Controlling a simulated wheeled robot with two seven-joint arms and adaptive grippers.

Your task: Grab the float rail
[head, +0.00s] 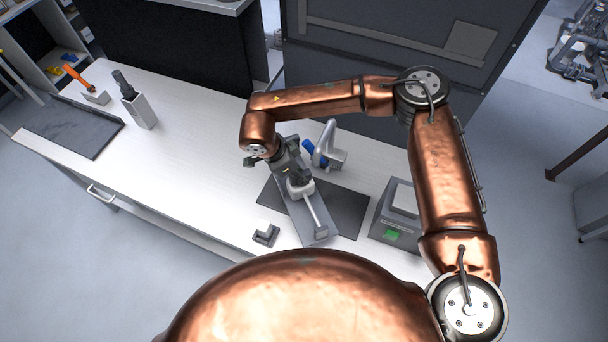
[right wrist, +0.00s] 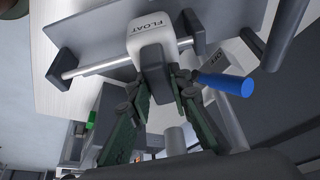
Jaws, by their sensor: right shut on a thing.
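The float rail shows in the right wrist view as a metal rod (right wrist: 95,67) carrying a white block marked FLOAT (right wrist: 150,31). In the head view the white block (head: 300,188) and its rod (head: 317,213) lie along a grey tray (head: 298,218). My right gripper (head: 297,176) reaches down onto the block end of the rail. In the right wrist view its dark green fingers (right wrist: 162,78) are closed on a dark part just under the white block. The fingers hide some of this part. My left gripper is in neither view.
A blue-handled pipe fitting (head: 325,150) stands close behind the gripper. A grey box with a green button (head: 391,235) is at the right, and a small block (head: 265,233) at the front.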

